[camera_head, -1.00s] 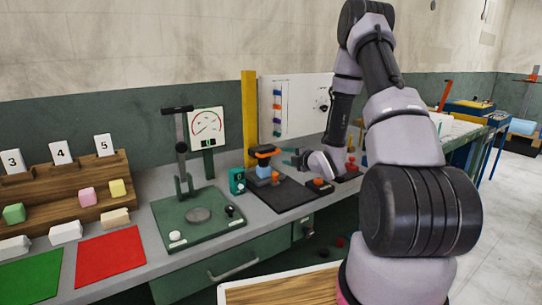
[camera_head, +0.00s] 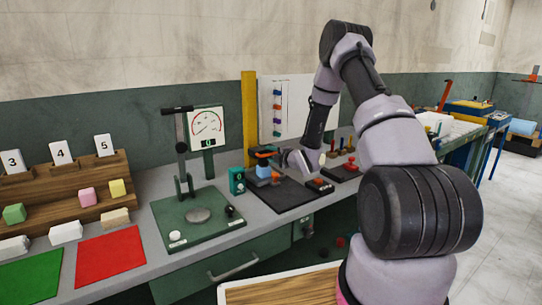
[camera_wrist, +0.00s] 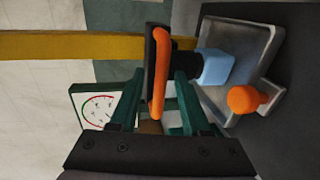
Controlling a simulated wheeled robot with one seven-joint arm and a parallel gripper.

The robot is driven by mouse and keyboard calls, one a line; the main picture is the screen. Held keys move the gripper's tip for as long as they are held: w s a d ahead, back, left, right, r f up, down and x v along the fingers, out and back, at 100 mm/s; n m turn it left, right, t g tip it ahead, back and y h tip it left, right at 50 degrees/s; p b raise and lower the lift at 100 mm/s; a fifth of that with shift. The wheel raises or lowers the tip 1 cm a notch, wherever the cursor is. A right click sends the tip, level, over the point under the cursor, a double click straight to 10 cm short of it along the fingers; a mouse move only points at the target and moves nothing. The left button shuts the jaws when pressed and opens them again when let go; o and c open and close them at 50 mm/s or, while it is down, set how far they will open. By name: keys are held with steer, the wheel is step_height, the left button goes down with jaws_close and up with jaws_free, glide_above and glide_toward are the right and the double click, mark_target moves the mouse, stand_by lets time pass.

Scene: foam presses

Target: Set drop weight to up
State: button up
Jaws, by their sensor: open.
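The drop weight appears to be the black block with an orange bar (camera_wrist: 160,75) in the wrist view. It belongs to the small press (camera_head: 264,153) on a black base in the head view. A light blue foam block (camera_wrist: 216,67) sits under it on a grey metal tray (camera_wrist: 262,50). My gripper (camera_wrist: 157,95) is open, its green fingers on either side of the orange bar. Whether either finger touches the bar cannot be told. In the head view my gripper (camera_head: 280,158) is beside the press, partly hiding it.
An orange knob (camera_wrist: 243,99) stands by the tray. Left of the press are a small green display box (camera_head: 237,181) and a green lever press (camera_head: 198,222) with a dial. A red-knobbed device (camera_head: 350,167) stands to the right. A yellow post (camera_head: 249,115) rises behind.

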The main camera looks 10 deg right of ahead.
steer(key=c, duration=0.7)
jaws_close()
